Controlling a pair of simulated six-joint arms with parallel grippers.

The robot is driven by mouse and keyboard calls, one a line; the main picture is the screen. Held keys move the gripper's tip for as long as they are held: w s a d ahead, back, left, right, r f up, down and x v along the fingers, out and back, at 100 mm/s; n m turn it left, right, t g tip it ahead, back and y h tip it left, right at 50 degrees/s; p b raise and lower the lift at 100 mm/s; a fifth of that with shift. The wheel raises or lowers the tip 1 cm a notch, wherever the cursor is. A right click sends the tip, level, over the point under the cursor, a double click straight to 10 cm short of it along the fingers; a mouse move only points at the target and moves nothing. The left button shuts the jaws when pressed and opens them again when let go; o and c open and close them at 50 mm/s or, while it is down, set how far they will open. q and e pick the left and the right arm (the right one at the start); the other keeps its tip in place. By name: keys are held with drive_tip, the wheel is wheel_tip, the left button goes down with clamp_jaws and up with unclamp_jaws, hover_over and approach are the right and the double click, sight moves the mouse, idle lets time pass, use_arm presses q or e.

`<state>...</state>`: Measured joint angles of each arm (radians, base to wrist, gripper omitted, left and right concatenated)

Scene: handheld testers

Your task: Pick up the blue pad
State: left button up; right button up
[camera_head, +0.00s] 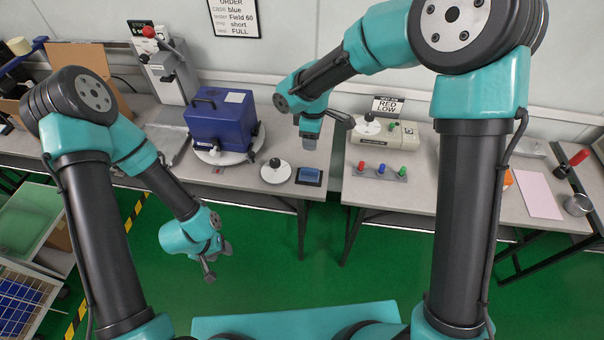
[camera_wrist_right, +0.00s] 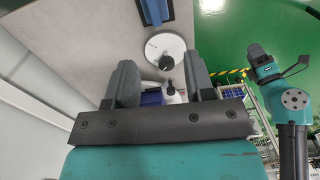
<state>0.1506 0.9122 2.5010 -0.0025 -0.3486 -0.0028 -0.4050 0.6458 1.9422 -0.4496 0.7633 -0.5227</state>
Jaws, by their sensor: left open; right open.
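The blue pad (camera_head: 308,175) sits in a dark shallow holder near the front edge of the left table. It also shows at the top of the right wrist view (camera_wrist_right: 154,11), beyond my fingertips. My right gripper (camera_head: 310,146) points down above and just behind the pad in the head view. In the right wrist view its two fingers (camera_wrist_right: 159,62) are spread apart with nothing held between them. My left gripper (camera_head: 209,272) hangs over the green floor in front of the table, away from the pad, open and empty.
A white disc with a black knob (camera_head: 275,171) lies left of the pad. A blue case (camera_head: 222,118) stands on a white turntable behind it. Right of a gap between tables are coloured pegs (camera_head: 381,171) and a beige tester (camera_head: 386,134). A red-handled press (camera_head: 160,68) stands at back left.

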drive_tip(key=shift+w+a+r, duration=0.3)
drive_tip(key=shift+a+r, duration=0.05)
drive_tip(key=shift+r, duration=0.25)
approach(310, 169)
drive_tip(key=f, duration=0.5)
drive_tip(key=shift+s+a, duration=0.25)
drive_tip(key=shift+a, duration=0.1)
drive_tip(key=shift+f, duration=0.1)
drive_tip(key=shift+w+d+f, duration=0.1)
drive_tip(key=shift+d+f, duration=0.05)
drive_tip(key=shift+f, duration=1.1)
drive_tip(key=shift+w+d+f, duration=0.1)
drive_tip(key=shift+d+f, duration=0.05)
drive_tip(key=shift+f, duration=1.15)
drive_tip(key=shift+c, duration=0.2)
